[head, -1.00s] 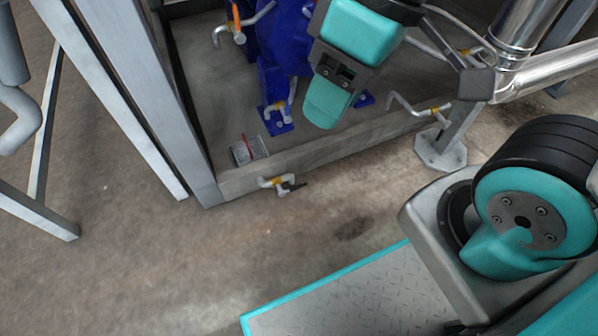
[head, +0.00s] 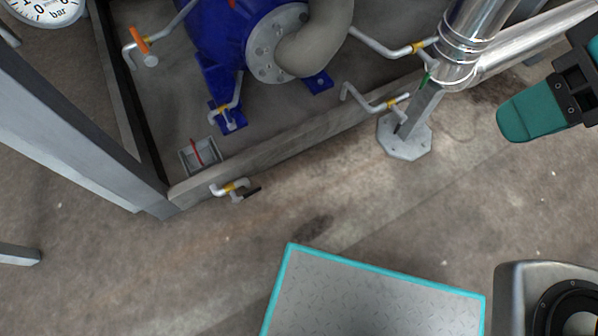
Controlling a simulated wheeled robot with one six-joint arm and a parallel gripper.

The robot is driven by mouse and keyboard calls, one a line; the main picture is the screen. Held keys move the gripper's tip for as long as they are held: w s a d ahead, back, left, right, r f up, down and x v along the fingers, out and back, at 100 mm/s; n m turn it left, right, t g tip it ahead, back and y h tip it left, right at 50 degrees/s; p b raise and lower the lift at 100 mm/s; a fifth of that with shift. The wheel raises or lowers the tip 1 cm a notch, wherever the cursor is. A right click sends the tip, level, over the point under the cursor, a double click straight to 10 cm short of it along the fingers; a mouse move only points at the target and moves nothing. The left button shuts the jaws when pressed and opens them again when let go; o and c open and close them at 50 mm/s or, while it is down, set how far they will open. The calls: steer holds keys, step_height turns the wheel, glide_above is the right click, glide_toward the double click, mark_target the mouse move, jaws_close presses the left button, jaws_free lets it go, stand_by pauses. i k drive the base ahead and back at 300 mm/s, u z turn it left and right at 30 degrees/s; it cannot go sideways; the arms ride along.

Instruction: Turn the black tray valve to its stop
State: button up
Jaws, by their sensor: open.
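The black tray valve (head: 249,193) sits on the outer front wall of the tray, near its left corner. Its pipe is pale with a yellow band, and its small black handle points to the right and slightly up. My gripper (head: 532,109) is at the right edge of the head view, well to the right of the valve and touching nothing that I can see. One teal finger shows clearly. The gripper is open and empty, and part of it is cut off by the frame.
The tray (head: 290,147) has a raised front wall. A blue pump (head: 222,35) and several pipes with valves, one orange-handled (head: 140,42), stand in it. A grey post foot (head: 404,137) is right of the valve.

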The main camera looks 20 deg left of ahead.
mark_target(235, 201)
steer(key=z, duration=0.25)
steer(key=k, duration=0.75)
steer(key=u, duration=1.75)
steer(key=i, duration=0.5)
steer(key=z, duration=0.05)
